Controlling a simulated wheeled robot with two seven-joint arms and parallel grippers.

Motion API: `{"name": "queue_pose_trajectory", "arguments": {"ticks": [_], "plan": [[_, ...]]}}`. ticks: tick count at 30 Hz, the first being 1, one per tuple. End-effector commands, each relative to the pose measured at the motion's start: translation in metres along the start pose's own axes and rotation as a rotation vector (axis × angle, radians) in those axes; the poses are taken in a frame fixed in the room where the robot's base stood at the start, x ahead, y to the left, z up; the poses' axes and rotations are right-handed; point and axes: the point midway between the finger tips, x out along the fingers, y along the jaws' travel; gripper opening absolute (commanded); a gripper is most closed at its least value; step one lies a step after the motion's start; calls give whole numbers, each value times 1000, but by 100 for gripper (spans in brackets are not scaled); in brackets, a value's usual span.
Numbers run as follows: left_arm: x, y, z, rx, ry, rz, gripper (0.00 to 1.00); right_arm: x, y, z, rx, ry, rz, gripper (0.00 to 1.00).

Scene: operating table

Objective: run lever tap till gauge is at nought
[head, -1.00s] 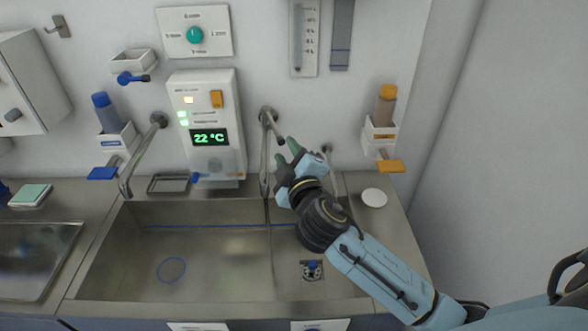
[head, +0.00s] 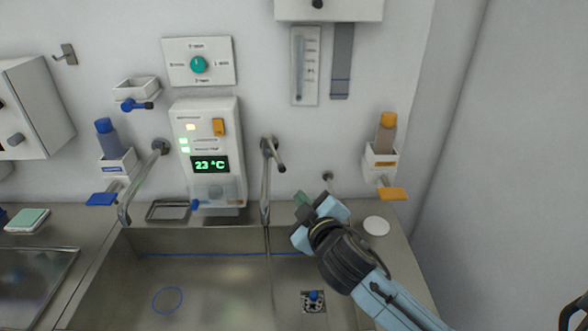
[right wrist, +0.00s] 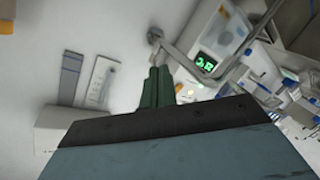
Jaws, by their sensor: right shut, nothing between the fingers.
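The middle tap (head: 266,185) has a spout hanging over the sink and a short lever (head: 279,163) pointing down and right. It also shows in the right wrist view (right wrist: 180,55). The upright tube gauge (head: 305,66) is on the wall above; its level is too small to read. The gauge also shows in the right wrist view (right wrist: 100,82). My right gripper (head: 301,199) is shut and empty, below and right of the lever, apart from it. Its green fingers (right wrist: 158,72) lie together in the right wrist view. My left gripper is out of view. I cannot tell whether water runs.
The sink (head: 205,275) lies below, with a blue-capped drain (head: 313,297). A panel (head: 208,150) reads 23 °C. Another tap (head: 140,175) stands left. An orange-capped bottle (head: 386,135) hangs right, above a white disc (head: 376,226).

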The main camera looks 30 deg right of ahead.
Motion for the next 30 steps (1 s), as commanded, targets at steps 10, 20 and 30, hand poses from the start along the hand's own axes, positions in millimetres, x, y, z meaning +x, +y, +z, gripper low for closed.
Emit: {"name": "queue_pose_trajectory", "arguments": {"ticks": [10, 20, 30], "plan": [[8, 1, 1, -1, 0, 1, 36, 37, 12, 68, 660, -205, -274, 0], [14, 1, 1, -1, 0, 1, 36, 42, 56, 72, 1346, -304, -520, 0], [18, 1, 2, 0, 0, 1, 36, 27, 126, 40, 1873, -281, -785, 0]]}}
